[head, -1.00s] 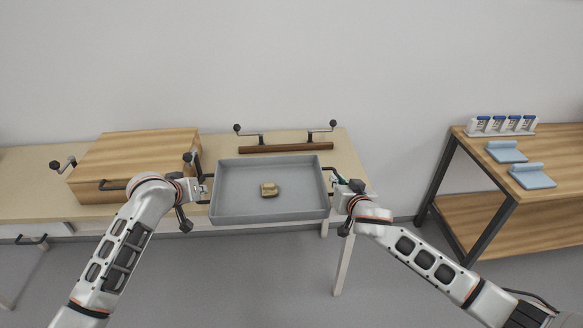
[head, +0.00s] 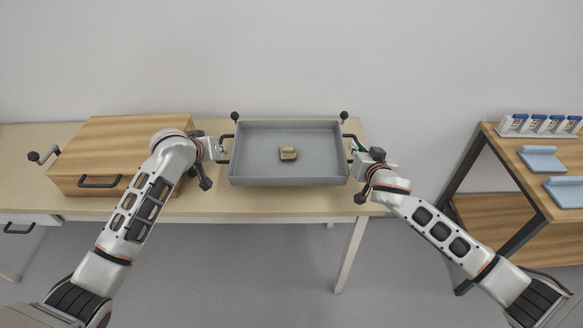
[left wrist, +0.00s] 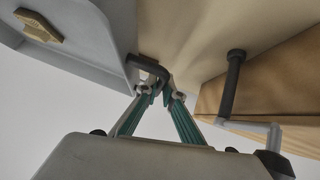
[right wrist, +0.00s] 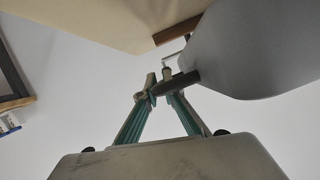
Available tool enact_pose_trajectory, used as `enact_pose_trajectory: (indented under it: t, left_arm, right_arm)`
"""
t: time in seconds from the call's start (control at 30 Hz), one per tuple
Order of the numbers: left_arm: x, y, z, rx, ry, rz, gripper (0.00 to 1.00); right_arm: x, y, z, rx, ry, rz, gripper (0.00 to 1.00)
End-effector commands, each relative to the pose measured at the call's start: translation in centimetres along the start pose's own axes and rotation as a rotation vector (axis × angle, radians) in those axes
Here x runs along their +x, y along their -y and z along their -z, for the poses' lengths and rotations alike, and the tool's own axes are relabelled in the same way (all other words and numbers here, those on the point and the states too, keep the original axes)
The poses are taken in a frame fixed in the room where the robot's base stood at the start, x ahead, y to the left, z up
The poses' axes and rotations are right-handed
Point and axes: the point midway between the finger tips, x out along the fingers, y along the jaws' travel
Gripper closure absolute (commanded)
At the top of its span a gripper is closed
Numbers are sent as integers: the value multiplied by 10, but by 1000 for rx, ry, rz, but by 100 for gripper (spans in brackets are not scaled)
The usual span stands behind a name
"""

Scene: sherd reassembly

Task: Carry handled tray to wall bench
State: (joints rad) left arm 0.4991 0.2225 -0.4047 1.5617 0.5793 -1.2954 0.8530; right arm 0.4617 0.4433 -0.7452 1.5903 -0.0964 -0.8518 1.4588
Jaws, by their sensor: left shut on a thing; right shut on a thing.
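The grey handled tray (head: 290,181) is held between my two arms over the front part of the light wooden wall bench (head: 210,203). A small tan sherd-like piece (head: 288,153) lies in the tray, and it shows in the left wrist view (left wrist: 40,25). My left gripper (head: 221,149) is shut on the tray's dark left handle (left wrist: 148,68). My right gripper (head: 352,150) is shut on the dark right handle (right wrist: 175,83). The tray looks about level. I cannot tell whether its underside touches the bench.
A wooden box (head: 110,150) with dark handles stands on the bench at left, close to my left gripper. The tray hides most of the brown bar with knobbed cranks (head: 344,116) behind it.

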Motion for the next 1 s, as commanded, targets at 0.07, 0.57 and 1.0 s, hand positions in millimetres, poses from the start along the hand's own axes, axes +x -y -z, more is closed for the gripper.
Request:
enact_pose_trajectory:
  t: [0.07,0.57,1.0]
  left_arm:
    - [0,1,0,0,0,2,100]
    - [1,1,-1,0,0,1,100]
    - [10,4,-12,-1,4,2,100]
  right_arm:
    - [0,-1,-1,-1,0,-1,100]
    - [0,-1,-1,-1,0,-1,100]
    - [5,-4,-15,0,4,-2,100]
